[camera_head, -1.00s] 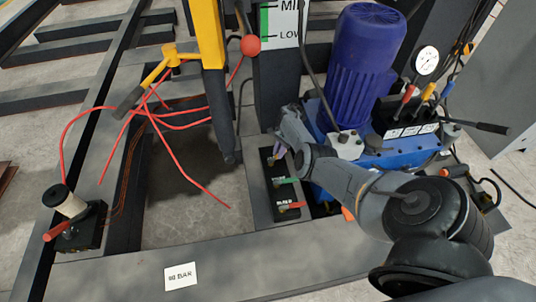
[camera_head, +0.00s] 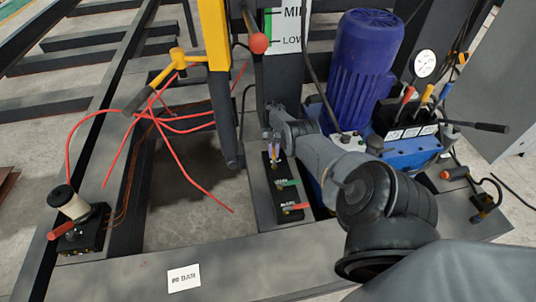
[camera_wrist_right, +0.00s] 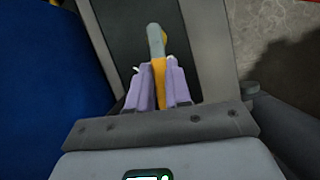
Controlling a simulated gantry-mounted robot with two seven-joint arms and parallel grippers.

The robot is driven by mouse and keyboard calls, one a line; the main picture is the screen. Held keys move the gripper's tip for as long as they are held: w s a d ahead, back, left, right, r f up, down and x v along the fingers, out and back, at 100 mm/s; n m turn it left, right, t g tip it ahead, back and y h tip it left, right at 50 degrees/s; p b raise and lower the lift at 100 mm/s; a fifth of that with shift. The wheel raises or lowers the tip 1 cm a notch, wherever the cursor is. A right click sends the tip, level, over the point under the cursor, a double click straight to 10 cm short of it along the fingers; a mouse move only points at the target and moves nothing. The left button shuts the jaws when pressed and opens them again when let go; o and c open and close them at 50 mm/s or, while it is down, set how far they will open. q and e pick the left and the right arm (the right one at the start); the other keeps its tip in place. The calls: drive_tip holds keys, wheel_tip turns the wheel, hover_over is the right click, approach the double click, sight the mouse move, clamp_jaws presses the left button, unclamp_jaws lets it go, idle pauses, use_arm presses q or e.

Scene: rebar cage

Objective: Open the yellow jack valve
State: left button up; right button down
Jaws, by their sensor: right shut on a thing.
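The black valve block (camera_head: 286,187) stands on the grey frame, with a green handle and a red handle along it. The yellow valve handle (camera_head: 274,153) is at the block's far end. My right gripper (camera_head: 271,139) is at that far end, reaching in from the right. In the right wrist view the yellow handle (camera_wrist_right: 159,75) runs between the purple fingers of the right gripper (camera_wrist_right: 160,83), which are shut on it. The handle's greyish end sticks out beyond the fingertips. My left gripper is not in view.
A blue motor pump (camera_head: 365,75) with a gauge (camera_head: 425,63) stands right of the block. Red hoses (camera_head: 150,118) and a spool on a black box (camera_head: 70,205) lie further left.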

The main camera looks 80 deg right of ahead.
drive_tip(key=shift+w+a+f+n+g, duration=0.1)
drive_tip(key=shift+w+n+g, duration=0.25)
drive_tip(key=shift+n, duration=0.45)
drive_tip(key=c, duration=1)
unclamp_jaws()
drive_tip(key=shift+c, duration=0.2)
drive_tip(key=v, duration=1.1)
drive_tip(key=shift+s+a+p, duration=0.1)
drive_tip(key=shift+p, duration=0.2)
